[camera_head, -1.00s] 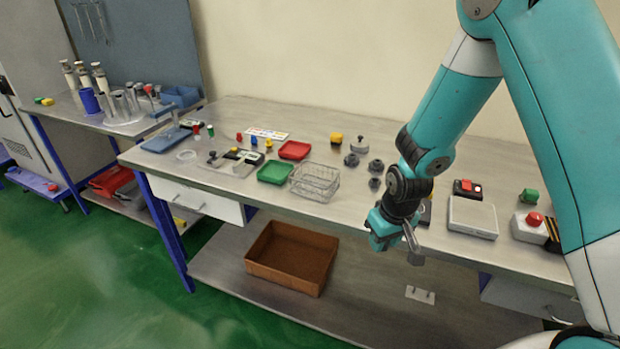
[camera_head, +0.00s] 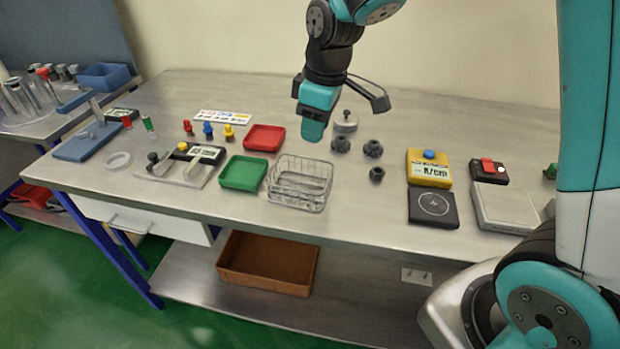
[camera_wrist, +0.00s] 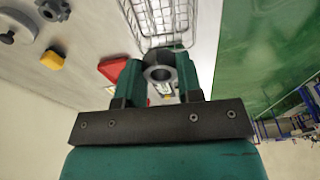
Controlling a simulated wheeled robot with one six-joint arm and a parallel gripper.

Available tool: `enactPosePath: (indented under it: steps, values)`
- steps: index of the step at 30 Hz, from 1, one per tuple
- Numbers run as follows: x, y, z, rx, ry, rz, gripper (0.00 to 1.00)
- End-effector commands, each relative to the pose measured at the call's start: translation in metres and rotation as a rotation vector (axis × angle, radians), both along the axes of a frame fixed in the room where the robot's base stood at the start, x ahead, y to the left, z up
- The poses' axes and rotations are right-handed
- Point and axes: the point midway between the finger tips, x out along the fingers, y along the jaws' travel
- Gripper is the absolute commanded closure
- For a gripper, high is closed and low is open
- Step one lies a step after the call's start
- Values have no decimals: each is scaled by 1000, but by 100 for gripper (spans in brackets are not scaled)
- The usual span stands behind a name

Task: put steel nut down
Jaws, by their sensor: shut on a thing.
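In the wrist view the steel nut (camera_wrist: 158,57), a grey ring with a round hole, sits between the two green fingers of my gripper (camera_wrist: 159,78). My gripper is shut on it. In the head view my gripper (camera_head: 313,128) points down above the bench, behind the wire basket (camera_head: 300,184) and right of the red tray (camera_head: 264,138). The nut cannot be made out there. The wire basket (camera_wrist: 150,38) and the red tray (camera_wrist: 112,70) also show in the wrist view, beyond the fingers.
A green tray (camera_head: 243,173) stands left of the basket. Dark knobs (camera_head: 373,148) and a grey weight (camera_head: 345,122) stand to the right. Farther right are a yellow meter (camera_head: 429,168), a black pad (camera_head: 433,208) and a scale (camera_head: 505,208). The bench's front strip is mostly clear.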

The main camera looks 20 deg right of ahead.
Motion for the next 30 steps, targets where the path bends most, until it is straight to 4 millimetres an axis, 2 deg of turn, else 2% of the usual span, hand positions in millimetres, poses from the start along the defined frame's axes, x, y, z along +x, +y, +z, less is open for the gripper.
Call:
enactPosePath:
  steps: [1,6,10,17,22,30]
  values:
    - [-1,0,-15,-1,9,0,92]
    - [-1,0,-62,-2,6,-2,92]
    - [-1,-1,-88,-1,5,-4,92]
    - [0,-1,-110,-1,2,-5,92]
    - [0,-1,-135,0,3,-4,92]
    - [0,-1,-140,0,-2,-4,92]
